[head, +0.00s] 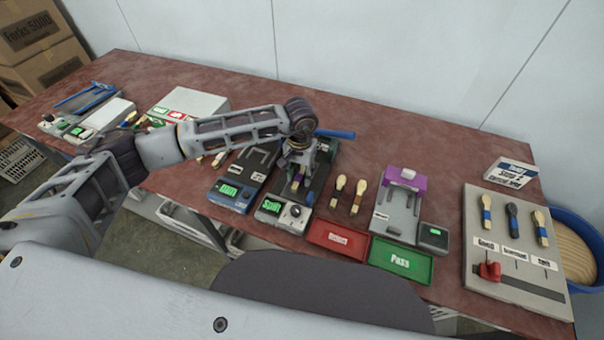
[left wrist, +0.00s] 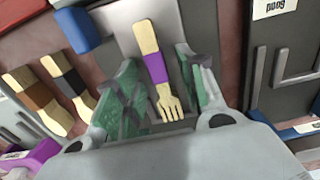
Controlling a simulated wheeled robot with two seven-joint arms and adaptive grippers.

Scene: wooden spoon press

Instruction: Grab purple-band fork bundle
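The purple-band fork bundle (left wrist: 156,68) is light wood with its tines toward the bottom of the left wrist view. It lies on the grey bed of a press-like device (left wrist: 113,26). My left gripper (left wrist: 165,72) is open, with one green-padded finger on each side of the bundle and gaps showing between. In the head view, my left gripper (head: 299,160) points down over this device and hides most of the bundle. My right gripper is not in view.
Two wooden bundles with dark bands (head: 350,195) lie just right of the device. A red tray (head: 337,240) and a green Pass tray (head: 401,259) sit at the table's front edge. Another device (head: 243,178) stands close on the left. A blue handle (head: 335,134) sticks out behind my gripper.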

